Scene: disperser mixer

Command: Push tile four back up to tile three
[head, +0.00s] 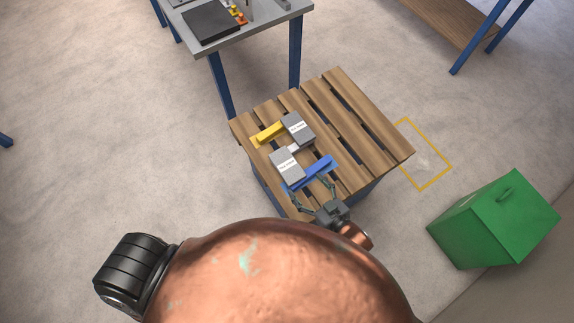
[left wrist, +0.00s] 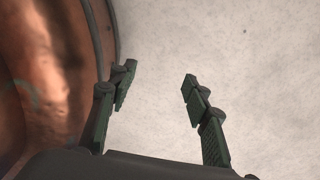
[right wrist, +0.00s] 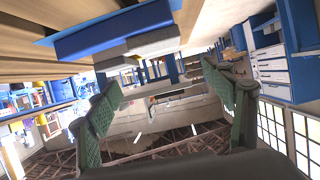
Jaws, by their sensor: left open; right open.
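Two grey tiles with white labels lie on the wooden pallet (head: 345,117): the far tile (head: 298,128) beside a yellow bar, the near tile (head: 286,165) beside a blue bar. The labels are too small to read, so I cannot tell which is three or four. A gap with a small pale piece (head: 294,148) separates them. My right gripper (head: 314,191) is open and empty at the pallet's near edge, close to the blue bar; its fingers also show in the right wrist view (right wrist: 162,84). My left gripper (left wrist: 159,75) is open and empty over bare floor.
The yellow bar (head: 267,134) and blue bar (head: 309,173) lie on the pallet; the blue bar also shows in the right wrist view (right wrist: 112,33). A green bin (head: 490,225) stands at the right. A grey-topped table (head: 260,25) stands behind. Floor left of the pallet is clear.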

